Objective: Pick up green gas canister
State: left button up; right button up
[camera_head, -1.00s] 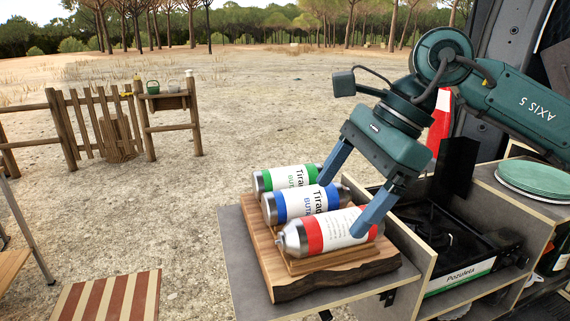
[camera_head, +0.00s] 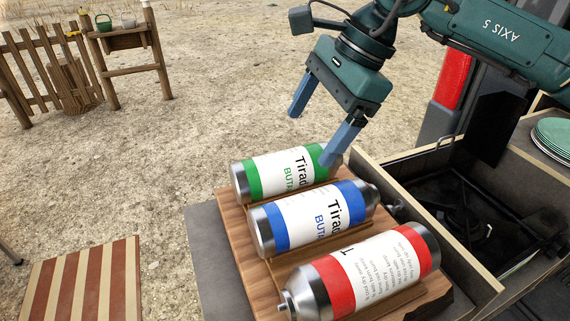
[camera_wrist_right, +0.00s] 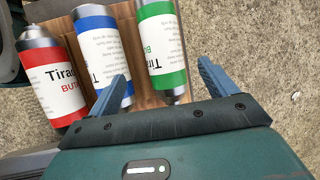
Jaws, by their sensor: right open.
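The green gas canister (camera_head: 284,171) lies on its side on a wooden board (camera_head: 233,226), at the far end of a row of three. The blue canister (camera_head: 312,217) lies beside it and the red canister (camera_head: 362,272) is nearest. My right gripper (camera_head: 312,136) is open and empty, above and just behind the green canister. In the right wrist view the green canister (camera_wrist_right: 162,50) lies between the two fingers (camera_wrist_right: 163,82), closer to the left one, which overlaps the blue canister (camera_wrist_right: 97,50). I cannot tell the height gap. My left gripper is not in view.
A black stove (camera_head: 470,215) sits in a wooden-walled compartment to the right of the board. Green plates (camera_head: 555,135) are stacked at the right edge. Open sandy ground lies to the left, with a striped mat (camera_head: 85,282).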

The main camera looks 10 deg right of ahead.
aim_at(291, 156)
jog(key=x, duration=0.4)
jog(key=p+x, duration=0.1)
jog(key=x, duration=0.3)
jog(key=shift+w+a+f, duration=0.2)
jog(key=shift+w+a, duration=0.05)
jog(key=shift+a, duration=0.1)
jog(key=shift+c, duration=0.4)
jog(key=c, duration=1.2)
